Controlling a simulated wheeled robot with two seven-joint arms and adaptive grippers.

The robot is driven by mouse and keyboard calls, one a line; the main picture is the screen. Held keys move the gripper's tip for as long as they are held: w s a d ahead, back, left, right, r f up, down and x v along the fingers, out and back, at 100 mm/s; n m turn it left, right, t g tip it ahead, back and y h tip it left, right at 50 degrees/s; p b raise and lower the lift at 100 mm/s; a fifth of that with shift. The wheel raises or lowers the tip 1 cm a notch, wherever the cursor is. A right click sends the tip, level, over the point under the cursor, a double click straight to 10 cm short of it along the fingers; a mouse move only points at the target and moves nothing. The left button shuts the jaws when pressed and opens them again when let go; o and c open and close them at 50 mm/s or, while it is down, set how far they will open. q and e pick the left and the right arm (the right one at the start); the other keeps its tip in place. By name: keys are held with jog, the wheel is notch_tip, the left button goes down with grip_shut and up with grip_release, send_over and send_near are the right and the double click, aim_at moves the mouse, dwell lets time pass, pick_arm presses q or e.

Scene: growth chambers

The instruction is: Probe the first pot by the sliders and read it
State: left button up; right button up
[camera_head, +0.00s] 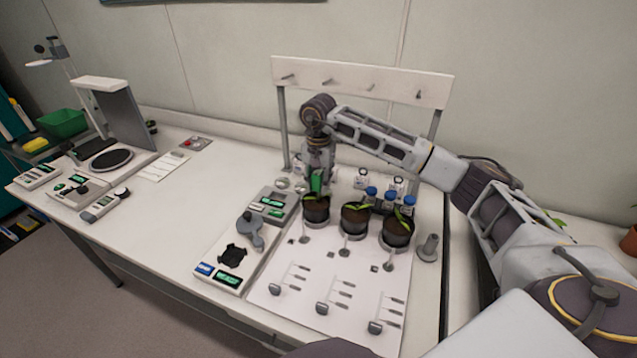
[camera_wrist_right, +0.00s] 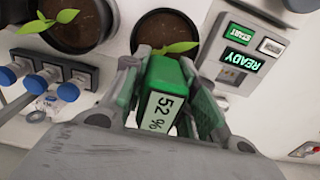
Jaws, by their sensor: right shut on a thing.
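My right gripper (camera_head: 318,180) is shut on a green probe (camera_wrist_right: 168,90), directly above the leftmost pot (camera_head: 316,213). The probe's display reads "52 %" in the right wrist view. Its tip is hidden, so I cannot see how deep it sits in the soil. The pot, with dark soil and a green seedling, also shows in that view (camera_wrist_right: 157,28). A middle pot (camera_head: 354,221) and a right pot (camera_head: 397,235) stand in the same row. Sliders (camera_head: 276,289) are on the white panel in front of the pots. My left gripper is not in view.
A grey device (camera_wrist_right: 243,45) with a lit "READY" display stands close beside the probe. Blue-capped vials (camera_head: 371,192) stand behind the pots. A peg rack (camera_head: 362,82) rises at the back. A white device (camera_head: 228,272) lies left of the panel; the left table has free room.

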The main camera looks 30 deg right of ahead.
jog(key=o, duration=1.1)
jog(key=shift+o, duration=0.2)
jog(key=shift+r, duration=0.15)
jog(key=shift+r, duration=5.9)
jog(key=shift+f, duration=0.1)
